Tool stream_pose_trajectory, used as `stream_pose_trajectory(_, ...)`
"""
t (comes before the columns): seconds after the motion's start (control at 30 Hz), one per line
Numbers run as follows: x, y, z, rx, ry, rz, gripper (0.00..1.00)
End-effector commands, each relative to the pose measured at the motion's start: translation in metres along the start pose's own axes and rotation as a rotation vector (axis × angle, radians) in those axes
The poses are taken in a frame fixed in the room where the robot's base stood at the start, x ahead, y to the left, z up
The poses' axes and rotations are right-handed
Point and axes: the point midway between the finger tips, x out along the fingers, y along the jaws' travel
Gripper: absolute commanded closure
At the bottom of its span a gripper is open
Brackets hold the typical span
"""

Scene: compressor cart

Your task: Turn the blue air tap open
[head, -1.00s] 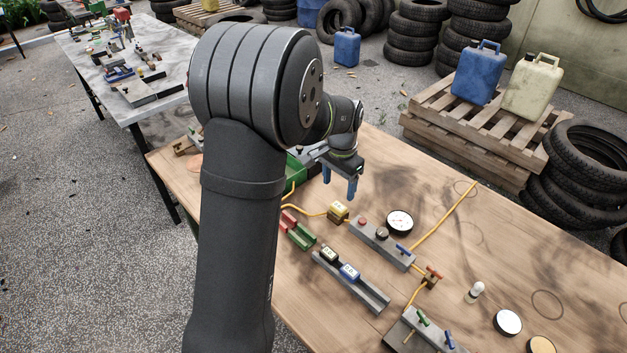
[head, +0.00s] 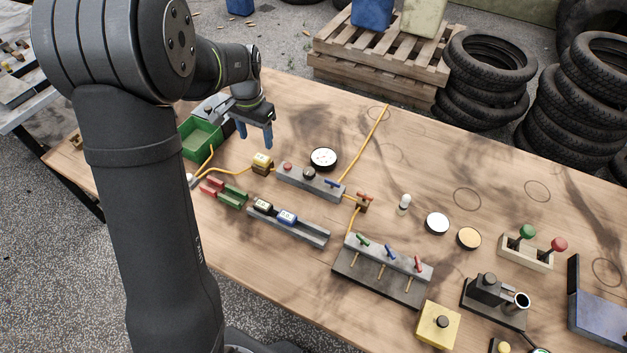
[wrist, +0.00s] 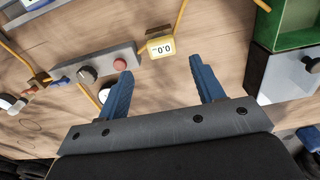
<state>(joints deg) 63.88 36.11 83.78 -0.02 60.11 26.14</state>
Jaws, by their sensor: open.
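A three-handle manifold (head: 347,254) stands on a dark base at the bench's front middle. Its blue tap (head: 390,251) has a short slanted handle between a green one (head: 362,239) and a red one (head: 418,264). A second blue lever (head: 332,184) sits on the grey block near the gauge; it also shows in the wrist view (wrist: 60,82). Which is the air tap I cannot tell. My gripper (head: 255,141) is open and empty, with blue fingers pointing down above the bench, left of both. In the wrist view its fingers (wrist: 160,70) are spread near a yellow display box (wrist: 160,46).
The grey block (head: 300,179) carries a red button and dark knob. A gauge (head: 323,158) lies behind it, and a yellow hose (head: 365,142) runs past. A red-handled valve (head: 364,201), a rail with small blocks (head: 300,230) and a green bin (head: 203,140) stand nearby.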

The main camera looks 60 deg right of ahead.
Motion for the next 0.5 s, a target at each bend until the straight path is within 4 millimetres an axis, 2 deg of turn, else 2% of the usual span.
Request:
stream_pose_trajectory(0.07,-0.006,0.010,-0.004,0.005,0.002,-0.001,0.38)
stream_pose_trajectory(0.17,-0.022,0.042,-0.013,0.010,0.004,-0.001,0.38)
stream_pose_trajectory(0.3,-0.056,0.109,-0.023,0.013,0.005,-0.001,0.38)
stream_pose_trajectory(0.4,-0.077,0.153,-0.024,0.011,0.004,-0.001,0.38)
stream_pose_trajectory(0.5,-0.093,0.186,-0.021,0.008,0.003,-0.001,0.38)
